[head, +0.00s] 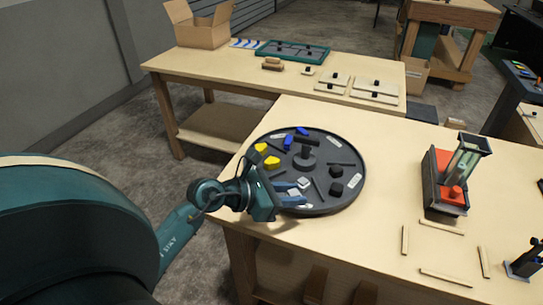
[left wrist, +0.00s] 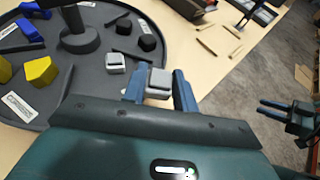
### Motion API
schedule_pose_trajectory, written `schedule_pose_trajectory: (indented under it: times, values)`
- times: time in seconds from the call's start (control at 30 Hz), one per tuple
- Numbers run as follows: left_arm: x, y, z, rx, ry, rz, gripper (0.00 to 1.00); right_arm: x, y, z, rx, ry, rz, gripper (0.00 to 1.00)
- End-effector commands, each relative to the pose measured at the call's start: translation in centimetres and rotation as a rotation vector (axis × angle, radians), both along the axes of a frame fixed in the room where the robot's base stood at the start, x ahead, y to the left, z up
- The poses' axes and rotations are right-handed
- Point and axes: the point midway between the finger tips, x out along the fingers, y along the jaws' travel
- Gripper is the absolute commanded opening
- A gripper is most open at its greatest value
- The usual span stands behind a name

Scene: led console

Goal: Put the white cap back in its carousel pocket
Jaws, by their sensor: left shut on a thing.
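My left gripper (head: 290,193) is shut on a white cap, which also shows between the blue fingers in the left wrist view (left wrist: 159,81). The cap is at the near edge of the dark round carousel (head: 322,207); I cannot tell how high it is above it. A second white cap (left wrist: 115,62) sits on the carousel just beside the held one. The pocket under the held cap is hidden. My right gripper (left wrist: 272,108) shows at the right of the left wrist view, fingers apart and empty, away from the carousel.
The carousel also bears yellow caps (head: 271,162), blue caps (head: 288,142) and black caps (head: 336,188). A central post with a handle (head: 305,156) stands up amid them. A red and black fixture (head: 447,182) and wooden strips (head: 441,227) lie to the right. Bare tabletop lies between.

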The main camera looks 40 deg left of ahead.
Motion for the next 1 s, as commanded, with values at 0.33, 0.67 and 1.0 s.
schedule_pose_trajectory:
  times: [0.33,0.67,1.0]
  values:
    - [4.9,7.0,1.8,0.004,0.001,0.034,0.04,-0.3,-0.5,-0.5,-0.005,0.030,-0.024,0.34]
    - [5.0,7.1,-1.6,0.003,0.001,0.036,0.04,0.3,0.1,-1.8,0.006,-0.009,-0.003,0.34]
    - [4.9,7.0,-4.4,0.004,0.000,0.035,0.04,0.8,1.4,-1.4,0.025,-0.069,0.040,0.34]
